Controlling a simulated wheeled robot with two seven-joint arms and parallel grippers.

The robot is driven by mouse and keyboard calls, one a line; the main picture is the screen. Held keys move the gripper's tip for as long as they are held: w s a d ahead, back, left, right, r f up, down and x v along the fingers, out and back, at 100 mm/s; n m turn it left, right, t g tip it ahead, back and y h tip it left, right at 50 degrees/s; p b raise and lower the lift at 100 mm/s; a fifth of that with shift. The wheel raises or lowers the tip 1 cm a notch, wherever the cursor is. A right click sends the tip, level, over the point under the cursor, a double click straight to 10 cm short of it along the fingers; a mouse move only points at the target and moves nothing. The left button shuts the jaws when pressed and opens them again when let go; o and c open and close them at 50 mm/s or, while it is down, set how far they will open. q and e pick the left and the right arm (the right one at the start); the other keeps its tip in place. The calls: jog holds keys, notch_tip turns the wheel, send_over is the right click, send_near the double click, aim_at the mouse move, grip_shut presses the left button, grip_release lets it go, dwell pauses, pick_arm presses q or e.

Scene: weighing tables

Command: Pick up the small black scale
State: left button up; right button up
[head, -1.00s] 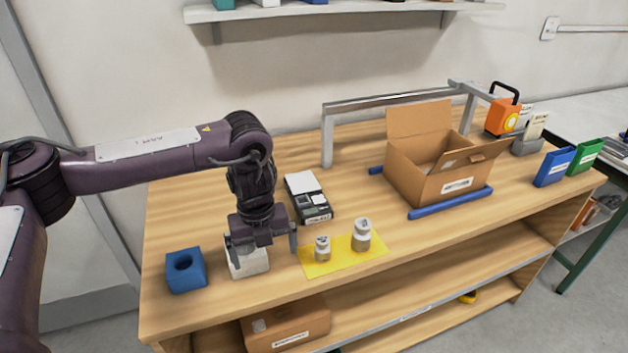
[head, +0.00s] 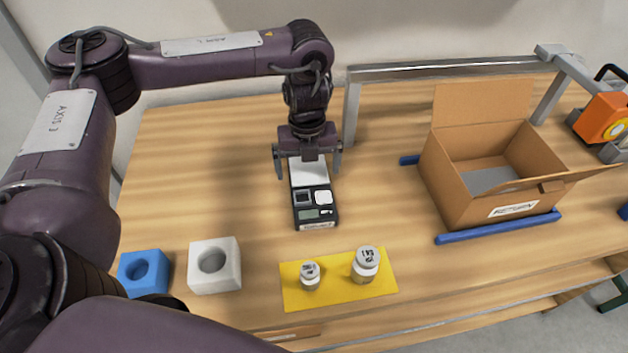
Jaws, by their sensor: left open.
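The small black scale (head: 315,215) lies on the wooden table in the head view, with a display and buttons at its near end and a pale lid or plate at its far end. My left gripper (head: 308,172) is open over the scale's far end, its fingers on either side of the pale part. I cannot tell whether the fingers touch it. My right gripper is not in view.
A yellow mat (head: 340,293) with two small weights or jars lies in front of the scale. A white block (head: 229,275) and a blue block (head: 131,277) with holes stand front left. An open cardboard box (head: 450,193) stands right, between blue rails. A grey metal frame (head: 440,70) stands behind.

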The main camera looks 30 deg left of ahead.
aim_at(310, 180)
pick_arm(q)
notch_tip(310, 180, down, 2)
jog(key=shift+f, duration=0.15)
jog(key=shift+w+d+f, duration=0.1)
jog(key=shift+w+f, duration=0.05)
jog(key=shift+f, duration=0.5)
notch_tip(310, 180, down, 2)
jog(key=shift+w+f+p, duration=0.1)
jog(key=shift+p, duration=0.2)
jog(key=shift+c, duration=1)
jog(key=c, duration=0.9)
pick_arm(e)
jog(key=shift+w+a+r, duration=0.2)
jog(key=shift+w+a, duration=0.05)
pick_arm(q)
jog(key=shift+r, duration=0.2)
